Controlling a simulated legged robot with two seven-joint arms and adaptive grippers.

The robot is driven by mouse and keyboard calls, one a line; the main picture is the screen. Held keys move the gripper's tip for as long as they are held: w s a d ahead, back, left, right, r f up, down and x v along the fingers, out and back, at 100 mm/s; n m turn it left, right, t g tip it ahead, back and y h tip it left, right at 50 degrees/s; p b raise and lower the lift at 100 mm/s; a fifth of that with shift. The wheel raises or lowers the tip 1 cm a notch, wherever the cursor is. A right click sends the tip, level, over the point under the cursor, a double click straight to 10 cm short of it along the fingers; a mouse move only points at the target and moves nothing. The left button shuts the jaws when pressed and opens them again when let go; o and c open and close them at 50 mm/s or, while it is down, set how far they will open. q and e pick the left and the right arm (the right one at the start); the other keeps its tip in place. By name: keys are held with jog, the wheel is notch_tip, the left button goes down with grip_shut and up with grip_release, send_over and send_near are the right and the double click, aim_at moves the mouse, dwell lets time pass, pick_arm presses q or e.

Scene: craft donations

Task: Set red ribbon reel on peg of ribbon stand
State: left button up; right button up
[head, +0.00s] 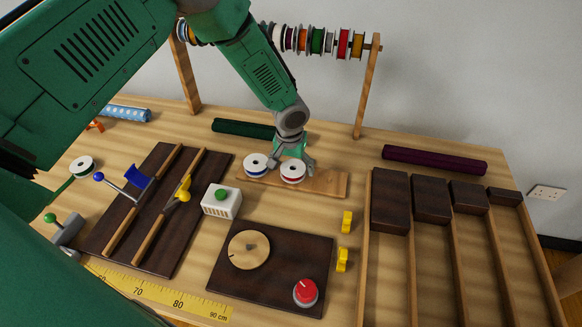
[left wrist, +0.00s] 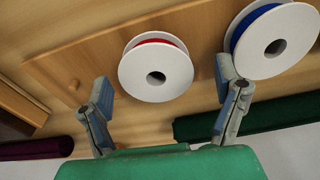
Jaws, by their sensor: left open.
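The red ribbon reel (head: 292,172), with white flanges and a thin red edge, lies flat on a light wooden board (head: 330,184). It also shows in the left wrist view (left wrist: 156,72); I cannot tell whether a peg is inside its dark hole. A blue reel (head: 256,164) lies beside the red one. My left gripper (head: 291,161) is open, its fingers on either side of the red reel, with no clear contact. The tall stand (head: 366,88) holds several reels on a rod. My right gripper is not in view.
A dark green roll (head: 243,129) lies behind the board, a purple roll (head: 434,160) further right. A green reel (head: 82,166) is at far left.

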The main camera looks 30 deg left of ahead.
pick_arm(q)
notch_tip(320, 180, up, 11)
jog(key=s, duration=0.1)
jog(key=shift+s+a, duration=0.15)
jog(key=shift+d, duration=0.25)
dwell(0.3)
